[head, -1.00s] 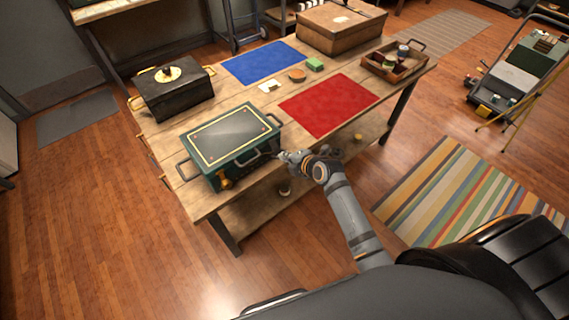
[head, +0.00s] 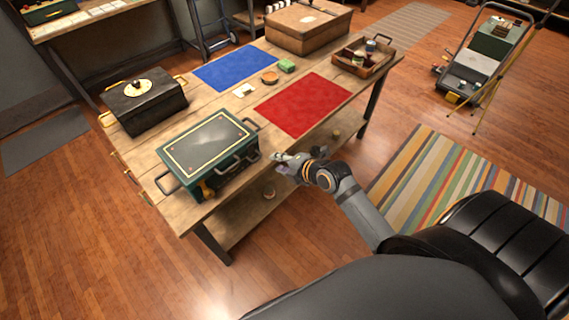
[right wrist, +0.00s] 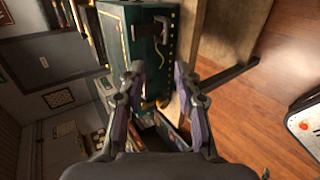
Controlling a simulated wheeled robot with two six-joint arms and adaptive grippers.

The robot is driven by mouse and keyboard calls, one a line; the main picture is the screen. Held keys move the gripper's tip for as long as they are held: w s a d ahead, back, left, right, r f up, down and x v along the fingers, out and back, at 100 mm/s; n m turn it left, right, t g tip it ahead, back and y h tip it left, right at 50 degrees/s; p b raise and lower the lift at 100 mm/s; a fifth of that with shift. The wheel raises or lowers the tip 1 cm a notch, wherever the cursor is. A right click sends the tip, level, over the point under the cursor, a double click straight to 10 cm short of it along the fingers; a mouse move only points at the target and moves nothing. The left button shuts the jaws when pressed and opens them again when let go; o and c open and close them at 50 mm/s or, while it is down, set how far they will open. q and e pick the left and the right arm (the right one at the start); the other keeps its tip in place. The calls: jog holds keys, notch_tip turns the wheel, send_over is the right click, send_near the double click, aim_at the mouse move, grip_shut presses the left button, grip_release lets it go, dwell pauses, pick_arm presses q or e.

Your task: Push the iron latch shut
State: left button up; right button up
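A green chest (head: 210,145) with a gold-lined lid stands at the near left corner of the wooden table; its lid looks down. Its front has a dark metal bail or latch piece (head: 232,166) and a brass-coloured piece (head: 207,190); I cannot tell for sure which part is the iron latch or how far it is shut. My right gripper (head: 277,158) is just right of the chest's front, apart from it and empty. In the right wrist view its two fingers (right wrist: 158,72) are spread, with the green chest (right wrist: 140,38) beyond them. My left gripper is not in view.
The wooden table (head: 222,108) also bears a black box (head: 150,108), a blue mat (head: 235,66), a red mat (head: 302,103), a brown case (head: 308,28) and a wooden tray (head: 378,67). Open floor lies in front; a striped rug (head: 425,180) is at right.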

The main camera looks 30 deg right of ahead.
jog(key=shift+v, duration=1.5)
jog(key=s+d+f+m+g+h, duration=0.1)
jog(key=s+d+f+m, duration=0.25)
jog(key=f, duration=0.65)
jog(key=s+d+f+m+g+h+b, duration=0.1)
jog(key=s+d+f+m+g+h, duration=0.3)
jog(key=f, duration=0.6)
jog(key=s+d+f+m+t+y, duration=0.1)
jog(key=s+d+f+m, duration=0.3)
jog(key=f, duration=0.7)
jog(key=s+a+f+m+g, duration=0.2)
jog(key=s+f+m, duration=0.3)
jog(key=s+f, duration=0.3)
jog(key=s+a+f+m+g, duration=0.2)
jog(key=s+f+m, duration=0.3)
jog(key=s, duration=1.1)
notch_tip(320, 180, down, 4)
jog(key=shift+s+a+r+g+h+b, duration=0.15)
jog(key=shift+s+g+h+b, duration=0.15)
jog(key=shift+g+b, duration=0.25)
